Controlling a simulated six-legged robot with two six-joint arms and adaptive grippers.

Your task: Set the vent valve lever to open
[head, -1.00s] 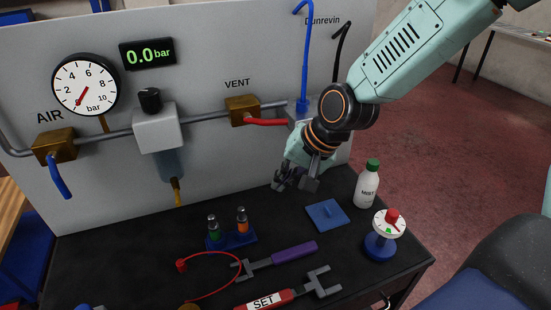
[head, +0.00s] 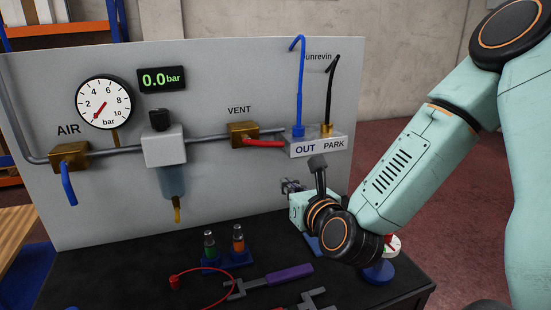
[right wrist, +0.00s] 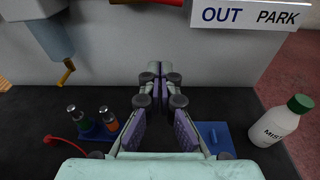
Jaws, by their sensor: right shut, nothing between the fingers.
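The vent valve (head: 243,134) is a brass block on the pipe under the word VENT, in the head view. Its red lever (head: 265,143) points right, roughly along the pipe, toward the OUT/PARK block. A bit of the red lever (right wrist: 160,2) shows at the top edge of the right wrist view. My right gripper (head: 291,186) is below and right of the lever, in front of the panel and apart from it. In the right wrist view its fingers (right wrist: 163,76) are closed together with nothing between them. My left gripper is out of view.
The OUT/PARK block (head: 316,146), with blue and black hoses, is right of the lever. The regulator (head: 163,146) is to the left. Below are small bottles (head: 238,238), a purple-handled tool (head: 290,275) and a white bottle with a green cap (right wrist: 283,122).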

